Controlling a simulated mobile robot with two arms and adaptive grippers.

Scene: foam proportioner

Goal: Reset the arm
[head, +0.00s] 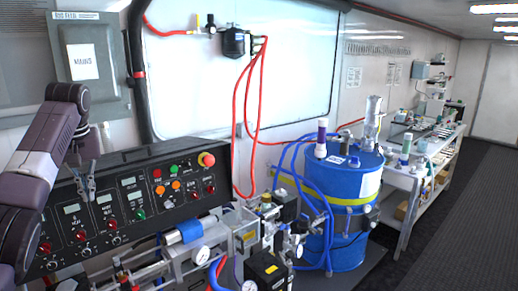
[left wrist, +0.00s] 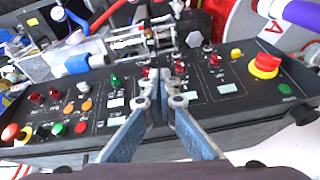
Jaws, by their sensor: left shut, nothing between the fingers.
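My left arm comes in from the left in the head view. Its gripper (head: 91,190) hangs over the black control panel (head: 130,233), in front of the left half. Its fingers are shut with nothing between them. In the left wrist view the two blue-grey fingers of the gripper (left wrist: 158,80) meet over the panel (left wrist: 140,112), near red knobs and small displays. I cannot tell whether the fingertips touch the panel. My right gripper is not in view.
A red emergency button (head: 206,159) tops the panel's right end. Pumps and a gauge (head: 201,255) stand before the panel. A blue drum (head: 350,205) with hoses and a loaded bench (head: 430,165) are to the right. A grey MAINS box (head: 84,62) hangs behind. The right floor (head: 465,230) is clear.

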